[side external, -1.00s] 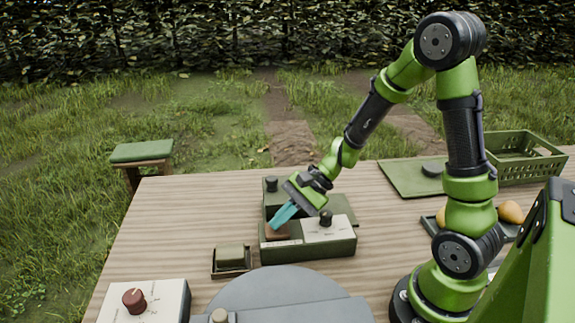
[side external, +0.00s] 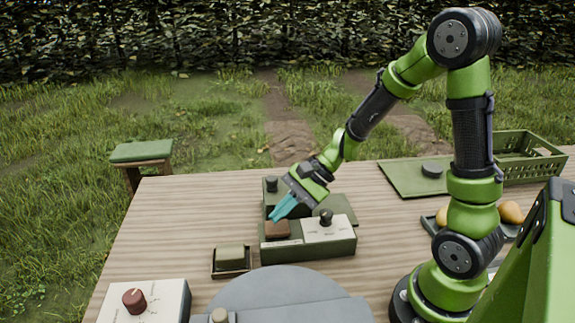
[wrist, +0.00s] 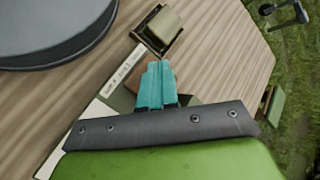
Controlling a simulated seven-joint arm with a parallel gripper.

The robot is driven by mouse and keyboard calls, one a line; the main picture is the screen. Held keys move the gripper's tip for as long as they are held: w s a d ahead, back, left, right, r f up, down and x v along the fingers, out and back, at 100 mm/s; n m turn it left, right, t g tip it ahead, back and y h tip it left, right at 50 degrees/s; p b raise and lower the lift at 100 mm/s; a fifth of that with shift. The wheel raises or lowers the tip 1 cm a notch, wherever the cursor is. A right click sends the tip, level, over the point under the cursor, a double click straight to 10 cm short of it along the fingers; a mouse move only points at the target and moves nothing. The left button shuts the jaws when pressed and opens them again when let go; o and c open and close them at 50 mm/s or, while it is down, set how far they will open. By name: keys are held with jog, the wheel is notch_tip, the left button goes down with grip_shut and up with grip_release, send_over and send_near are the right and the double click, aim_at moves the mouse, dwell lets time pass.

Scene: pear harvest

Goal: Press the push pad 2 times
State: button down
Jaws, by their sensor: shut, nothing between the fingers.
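The brown push pad (side external: 277,230) sits on the left end of a green control box (side external: 308,249) on the wooden table. In the side view its top stands clearly above the box's face. My gripper (side external: 274,216) is shut and empty. Its teal fingertips point down at a slant just above the pad, seemingly with a small gap. In the wrist view the teal fingers (wrist: 156,78) lie together and cover most of the pad.
A black knob (side external: 326,217) stands on the box's right part. A small tray with a greenish block (side external: 230,253) is left of the box. A grey round plate (side external: 290,291) is in front. A green crate (side external: 525,160) stands at the back right.

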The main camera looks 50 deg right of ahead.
aim_at(281, 226)
jog(key=shift+r, duration=0.1)
jog(key=shift+r, duration=2.4)
dwell(0.8)
notch_tip(281, 226, up, 4)
jog(key=shift+f, duration=0.1)
dwell(0.3)
jog(key=shift+f, duration=4.45)
jog(key=shift+f, duration=0.1)
jog(key=shift+f, duration=0.3)
